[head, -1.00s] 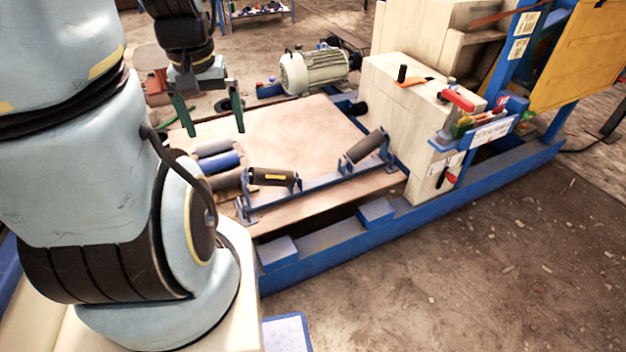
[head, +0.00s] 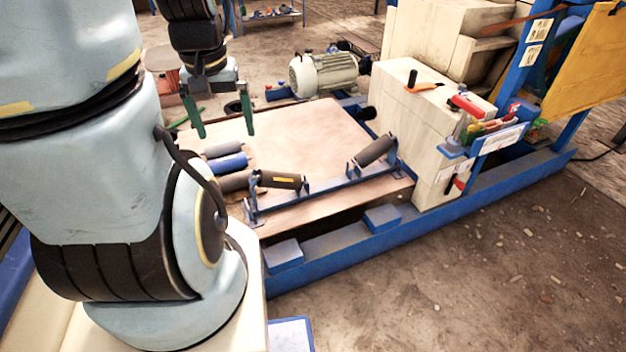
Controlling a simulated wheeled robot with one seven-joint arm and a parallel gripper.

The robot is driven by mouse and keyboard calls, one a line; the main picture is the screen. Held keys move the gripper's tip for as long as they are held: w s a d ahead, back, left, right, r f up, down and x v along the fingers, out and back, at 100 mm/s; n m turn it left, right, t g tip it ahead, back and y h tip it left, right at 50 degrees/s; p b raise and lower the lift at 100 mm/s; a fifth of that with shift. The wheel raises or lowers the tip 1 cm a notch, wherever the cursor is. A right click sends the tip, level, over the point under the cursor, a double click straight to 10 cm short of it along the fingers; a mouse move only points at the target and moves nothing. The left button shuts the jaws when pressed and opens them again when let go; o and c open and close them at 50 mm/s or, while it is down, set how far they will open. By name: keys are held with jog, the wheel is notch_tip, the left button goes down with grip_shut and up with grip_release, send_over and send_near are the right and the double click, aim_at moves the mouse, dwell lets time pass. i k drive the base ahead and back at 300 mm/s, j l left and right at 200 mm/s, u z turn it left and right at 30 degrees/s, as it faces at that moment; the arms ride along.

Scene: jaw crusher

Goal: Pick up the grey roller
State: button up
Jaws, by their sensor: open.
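A grey roller (head: 221,149) lies on the wooden board at its left side, partly hidden behind my arm. A blue roller (head: 229,163) lies just in front of it, and a dark grey-brown roller (head: 235,183) lies in front of the blue one. My gripper (head: 225,133) is open and empty, with its two green fingers pointing down. In the picture its fingertips are just above the grey roller, one to each side. The exact height above the roller cannot be told.
A blue roller frame (head: 325,187) with dark rollers (head: 374,151) stands along the board's (head: 300,125) front edge. A motor (head: 323,74) sits behind. A cream machine block (head: 420,120) with tools on top stands to the right. The board's middle is clear.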

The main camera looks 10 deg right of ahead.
aim_at(226, 147)
jog(key=i+j+z, duration=0.1)
jog(key=j+z, duration=0.15)
jog(key=z, duration=0.15)
jog(key=j+z, duration=0.35)
jog(key=i+j+z, duration=0.1)
jog(key=j+z, duration=0.3)
jog(key=j, duration=0.3)
jog(key=j+z, duration=0.4)
jog(key=j, duration=0.3)
jog(key=j+z, duration=0.25)
jog(key=j, duration=0.4)
jog(key=j+z, duration=0.2)
jog(key=j, duration=0.4)
jog(key=k+j+z, duration=0.25)
jog(key=j, duration=0.35)
jog(key=i+j+z, duration=0.1)
jog(key=j+z, duration=0.15)
jog(key=j, duration=0.55)
jog(key=j+u, duration=0.1)
jog(key=u, duration=0.4)
jog(key=i+u, duration=0.1)
jog(key=u, duration=0.4)
jog(key=j+u, duration=0.1)
jog(key=u, duration=0.4)
jog(key=i+u, duration=0.15)
jog(key=u, duration=0.35)
